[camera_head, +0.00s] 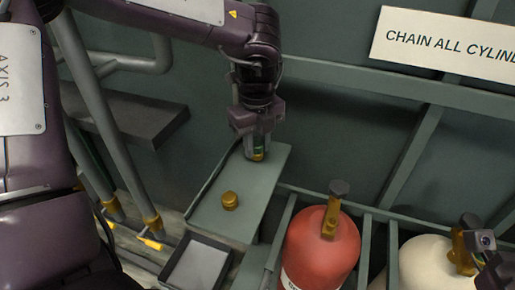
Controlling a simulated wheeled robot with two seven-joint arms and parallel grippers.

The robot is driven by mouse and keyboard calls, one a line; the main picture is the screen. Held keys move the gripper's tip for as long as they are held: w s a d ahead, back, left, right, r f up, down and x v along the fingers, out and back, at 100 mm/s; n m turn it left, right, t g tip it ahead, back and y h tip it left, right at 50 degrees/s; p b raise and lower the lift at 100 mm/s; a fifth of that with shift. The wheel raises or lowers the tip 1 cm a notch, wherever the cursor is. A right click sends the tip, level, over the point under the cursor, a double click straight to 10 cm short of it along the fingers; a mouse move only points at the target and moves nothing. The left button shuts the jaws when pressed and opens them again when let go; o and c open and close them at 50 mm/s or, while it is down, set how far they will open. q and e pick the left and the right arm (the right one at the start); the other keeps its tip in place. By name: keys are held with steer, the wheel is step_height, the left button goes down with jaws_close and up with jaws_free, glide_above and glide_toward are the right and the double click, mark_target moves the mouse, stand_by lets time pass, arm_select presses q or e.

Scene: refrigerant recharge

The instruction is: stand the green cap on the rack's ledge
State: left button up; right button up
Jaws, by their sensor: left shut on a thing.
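My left gripper (256,146) comes down from above over the back part of the rack's ledge (256,205), a flat grey-green shelf. It is shut on a small green and brass-coloured thing, which looks like the green cap (258,152); the fingers hide most of it. I cannot tell whether the cap touches the ledge. A brass cap (230,200) stands on the ledge, nearer the front left. At the right edge, a dark part beside the white cylinder's valve looks like my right gripper (487,258); its fingers are not clear.
A red cylinder (318,256) with a brass valve stands right of the ledge. A white cylinder (420,262) stands further right. A dark tray (197,264) lies below the ledge's front. A dark shelf (130,117) and pipes are at left. The ledge's right side is bare.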

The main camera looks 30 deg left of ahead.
arm_select(q)
steer(key=shift+w+f, duration=0.25)
steer(key=shift+f, duration=0.1)
steer(key=shift+r, duration=0.15)
steer(key=shift+f, duration=0.25)
steer(key=o, duration=1)
steer(key=shift+c, duration=0.2)
steer(key=shift+r, duration=0.1)
